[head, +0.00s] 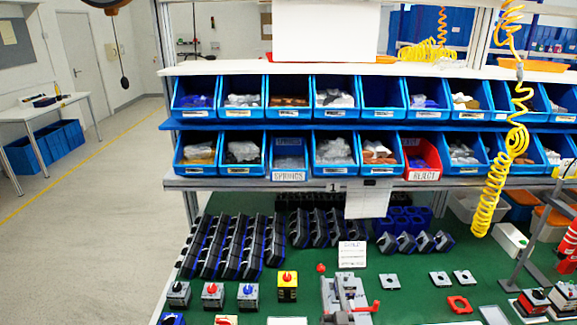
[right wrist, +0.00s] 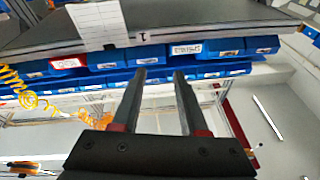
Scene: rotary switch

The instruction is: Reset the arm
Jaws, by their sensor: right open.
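My right gripper (right wrist: 160,76) shows in the right wrist view, its two dark fingers apart with nothing between them. That view is upside down and shows the underside of a shelf and blue bins beyond the fingers. I cannot make out either gripper clearly in the head view. The green workbench (head: 225,205) holds grey switch boxes with coloured knobs: black (head: 179,294), red (head: 213,294) and blue (head: 248,296). A yellow box with a red knob (head: 287,286) stands beside them. A grey fixture with a red handle (head: 345,298) stands at the front middle.
Two rows of blue bins (head: 334,153) with a red reject bin (head: 422,160) stand behind the bench. A yellow coiled hose (head: 497,185) hangs at the right. Rows of black and blue parts (head: 232,246) fill the left of the bench. The floor (head: 95,215) at left is clear.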

